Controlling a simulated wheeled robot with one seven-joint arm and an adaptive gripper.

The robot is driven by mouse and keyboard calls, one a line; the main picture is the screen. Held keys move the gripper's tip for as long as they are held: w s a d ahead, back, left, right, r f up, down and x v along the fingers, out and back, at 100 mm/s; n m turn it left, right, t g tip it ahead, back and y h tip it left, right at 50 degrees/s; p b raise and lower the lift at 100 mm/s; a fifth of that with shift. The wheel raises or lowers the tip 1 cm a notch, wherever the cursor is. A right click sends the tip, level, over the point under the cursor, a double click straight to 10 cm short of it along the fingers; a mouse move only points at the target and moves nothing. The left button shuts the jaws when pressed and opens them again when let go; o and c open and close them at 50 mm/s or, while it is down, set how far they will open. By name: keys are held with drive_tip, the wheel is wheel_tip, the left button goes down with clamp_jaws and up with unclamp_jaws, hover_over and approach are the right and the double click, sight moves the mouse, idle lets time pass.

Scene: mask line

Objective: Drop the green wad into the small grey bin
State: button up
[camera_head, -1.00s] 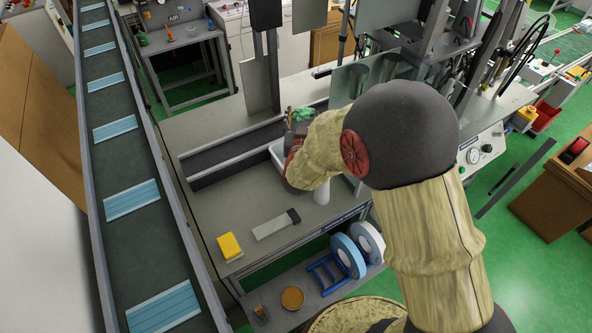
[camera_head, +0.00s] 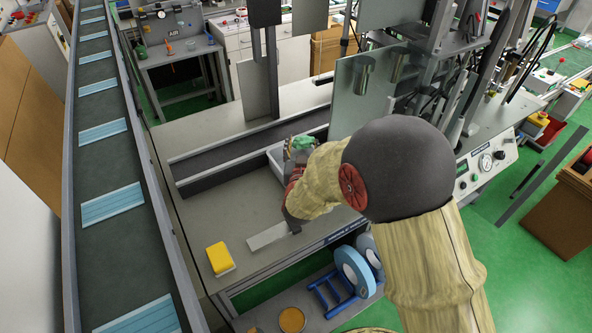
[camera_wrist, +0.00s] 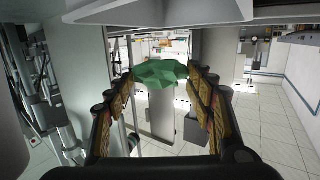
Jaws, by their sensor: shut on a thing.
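The green wad (camera_wrist: 160,72) is crumpled and sits between the two fingertips of my gripper (camera_wrist: 161,80) in the wrist view. My gripper is shut on it. In the head view the wad (camera_head: 302,142) shows at the tip of my gripper (camera_head: 298,150), held up over the bench. The small grey bin (camera_head: 272,158) is a pale grey box on the bench, just behind and left of my gripper. My gripper and arm hide much of it. I cannot tell whether the wad is right over its opening.
A yellow block (camera_head: 219,257) and a flat scraper-like tool (camera_head: 268,237) lie on the bench front. A conveyor (camera_head: 110,190) with blue masks runs along the left. Upright metal plates (camera_head: 352,100) and machinery stand behind the bin. The left bench top is clear.

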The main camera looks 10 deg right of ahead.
drive_tip(key=shift+f+b, duration=1.55)
drive_tip(key=shift+f, duration=1.25)
drive_tip(key=o, duration=0.7)
drive_tip(key=shift+o, duration=0.6)
wheel_tip(320, 180, up, 10)
